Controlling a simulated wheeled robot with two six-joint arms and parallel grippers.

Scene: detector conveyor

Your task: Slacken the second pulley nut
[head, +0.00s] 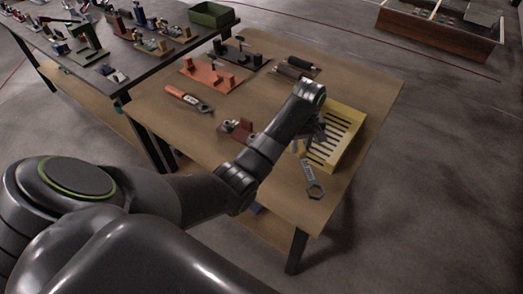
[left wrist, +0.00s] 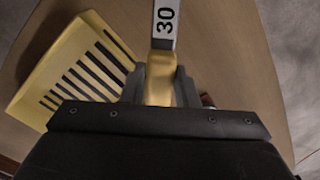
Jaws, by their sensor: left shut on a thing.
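My left gripper (left wrist: 158,85) is shut on a wrench (left wrist: 165,25) marked "30", with a yellow section between the fingers. In the head view the wrench (head: 311,178) has a grey shank and a ring-shaped end pointing toward the near right edge of the wooden table. I cannot tell whether it touches the table. My forearm hides much of the left gripper (head: 306,143) there. I cannot make out the second pulley nut; fixtures with small parts stand on an orange base (head: 208,75) and a dark base (head: 240,56). My right gripper is not in view.
A yellow slotted tray (head: 343,128) lies beside the gripper; it also shows in the left wrist view (left wrist: 50,75). A red-brown block fixture (head: 237,128), an orange-handled tool (head: 188,99) and dark rollers (head: 297,67) share the table. A green bin (head: 212,13) stands behind.

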